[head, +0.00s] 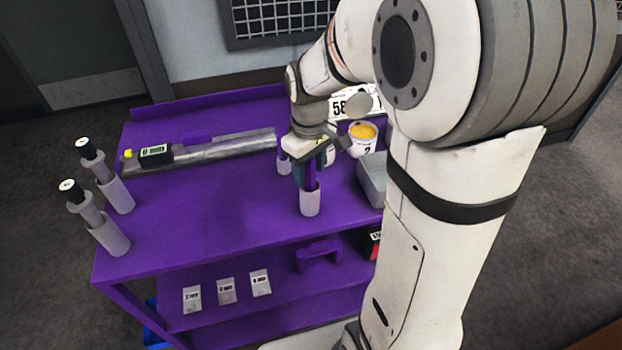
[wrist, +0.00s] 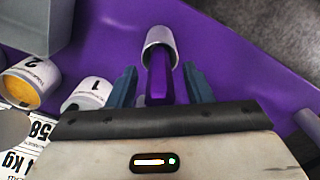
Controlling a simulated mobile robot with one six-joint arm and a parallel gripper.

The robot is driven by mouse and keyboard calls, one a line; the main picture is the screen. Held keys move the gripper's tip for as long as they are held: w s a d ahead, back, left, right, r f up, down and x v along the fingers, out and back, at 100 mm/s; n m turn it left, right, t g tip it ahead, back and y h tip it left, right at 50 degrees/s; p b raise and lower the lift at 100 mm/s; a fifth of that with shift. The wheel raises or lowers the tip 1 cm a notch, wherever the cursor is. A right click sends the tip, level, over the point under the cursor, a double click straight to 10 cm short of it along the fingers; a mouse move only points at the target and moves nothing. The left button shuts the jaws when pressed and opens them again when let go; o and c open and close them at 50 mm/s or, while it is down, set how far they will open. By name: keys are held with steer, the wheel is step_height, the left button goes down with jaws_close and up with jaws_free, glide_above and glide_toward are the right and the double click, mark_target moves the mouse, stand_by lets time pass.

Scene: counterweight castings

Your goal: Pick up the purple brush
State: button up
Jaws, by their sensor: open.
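The purple brush (head: 310,174) stands upright, handle up, in a pale grey cylindrical holder (head: 310,203) on the purple cart top. Its lower end is hidden inside the holder. In the wrist view the purple brush (wrist: 159,82) rises from the holder (wrist: 160,39) toward the gripper. My gripper (head: 314,165) is at the handle, above the holder. In the wrist view the blue-grey fingers of my gripper (wrist: 160,88) are apart, one on each side of the handle, with a gap visible on both sides.
White cup 1 (wrist: 88,92) and cup 2 (head: 363,139), with yellow contents, stand near the gripper. A grey bin (head: 371,180) is to the right. A long metal bar (head: 225,148) lies behind left. Two dark-topped cylinders (head: 117,195) stand far left. The cart's front middle is clear.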

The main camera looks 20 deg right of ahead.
jaws_close()
stand_by(0.4)
